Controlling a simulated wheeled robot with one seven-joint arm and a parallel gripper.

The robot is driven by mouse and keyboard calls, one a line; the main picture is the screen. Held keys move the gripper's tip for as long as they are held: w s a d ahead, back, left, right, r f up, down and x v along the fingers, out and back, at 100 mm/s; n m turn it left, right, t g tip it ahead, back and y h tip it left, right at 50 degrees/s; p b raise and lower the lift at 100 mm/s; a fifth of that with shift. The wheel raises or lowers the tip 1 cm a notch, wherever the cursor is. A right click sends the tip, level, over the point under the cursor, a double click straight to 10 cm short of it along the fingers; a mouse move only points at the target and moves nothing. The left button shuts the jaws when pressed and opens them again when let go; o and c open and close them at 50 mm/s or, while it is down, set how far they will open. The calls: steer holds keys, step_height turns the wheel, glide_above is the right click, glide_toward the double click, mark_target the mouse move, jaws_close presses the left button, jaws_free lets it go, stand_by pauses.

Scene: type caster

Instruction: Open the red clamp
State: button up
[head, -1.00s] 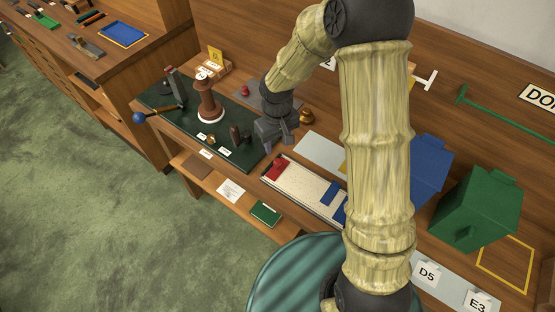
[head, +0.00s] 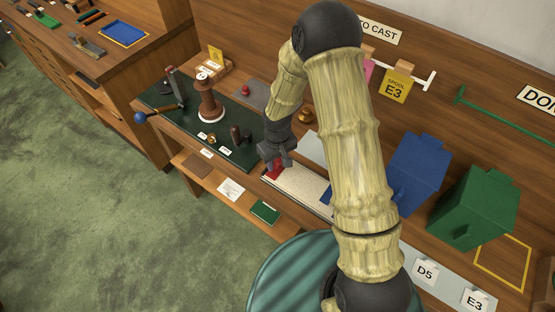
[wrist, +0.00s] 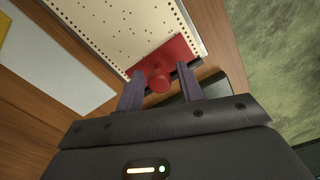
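The red clamp (wrist: 165,60) sits at the end of a pale perforated board (wrist: 118,28) in the wrist view, with a round red knob facing my gripper. In the head view the clamp (head: 275,170) shows small and partly hidden below my gripper (head: 275,166). In the wrist view my gripper (wrist: 160,85) is open, its two fingers apart with the red knob between their tips. I cannot tell whether the fingers touch the knob.
A dark green mat (head: 185,120) with a brown spindle-like stand (head: 208,100) and a blue-ended lever (head: 140,117) lies to the left. Blue (head: 420,170) and green (head: 475,207) boxes stand to the right. A green striped round top (head: 280,275) is in front.

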jaws_close()
steer(key=shift+w+a+r+g+h+p, duration=0.1)
steer(key=shift+w+a+g+h+p, duration=0.2)
steer(key=shift+g+h+p, duration=0.25)
steer(key=shift+w+a+g+h, duration=0.15)
steer(key=shift+a+g+h, duration=0.1)
steer(key=shift+g+h, duration=0.35)
steer(key=shift+w+a+g+h, duration=0.2)
steer(key=shift+g+h, duration=0.15)
steer(key=shift+h, duration=0.4)
steer(key=shift+o, duration=1.1)
jaws_free()
